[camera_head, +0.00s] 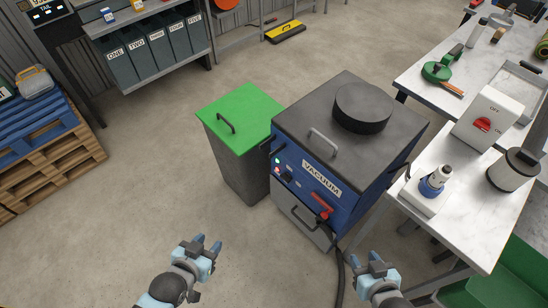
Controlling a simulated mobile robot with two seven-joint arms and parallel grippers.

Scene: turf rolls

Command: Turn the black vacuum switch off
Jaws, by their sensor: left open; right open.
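The vacuum (345,160) is a blue box with a dark grey top and a "VACUUM" label on its front, in the middle of the head view. A small black switch (288,176) sits on the left part of the front panel, near small lights. Its position is too small to tell. A red handle (324,212) is lower right on the same panel. My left gripper (206,244) is open and empty, in front of the vacuum and to its lower left. My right gripper (369,262) is open and empty, lower right of the panel. Both are apart from the vacuum.
A grey bin with a green lid (240,108) stands close to the left of the vacuum. A white table (470,215) at the right holds a white box with a red switch (483,124) and a bottle. A dark hose (340,278) hangs near my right gripper.

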